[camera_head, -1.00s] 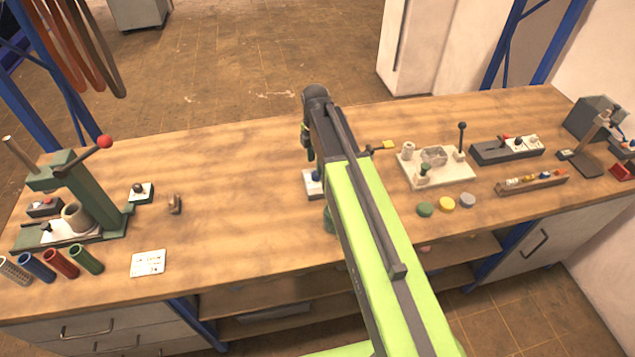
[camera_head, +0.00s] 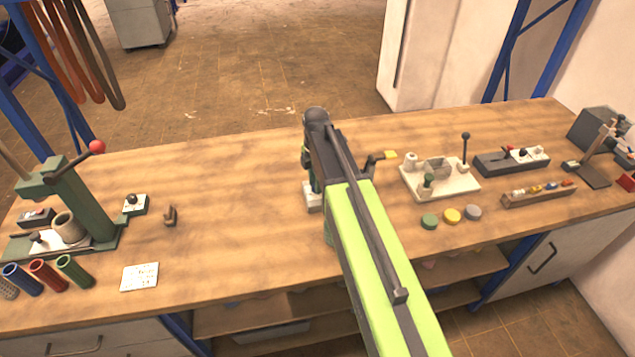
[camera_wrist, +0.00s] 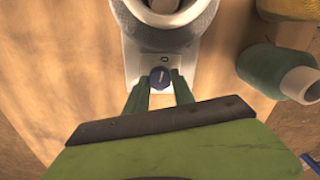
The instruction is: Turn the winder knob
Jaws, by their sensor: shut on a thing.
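The winder knob (camera_wrist: 160,77) is a small dark blue round knob with a light line across its top. It sits on a pale base plate (camera_wrist: 136,62) in the wrist view. My gripper (camera_wrist: 161,82) has its green fingers on either side of the knob and is shut on it. In the head view my arm hides the knob and the gripper; only part of the pale base (camera_head: 312,196) shows beside the arm.
A grey-white rounded body (camera_wrist: 205,25) rises just beyond the knob. A green spool (camera_wrist: 270,77) lies to its right. In the head view, a white fixture plate (camera_head: 455,186) stands right of my arm, and a green press (camera_head: 80,200) stands left. The bench between press and arm is mostly clear.

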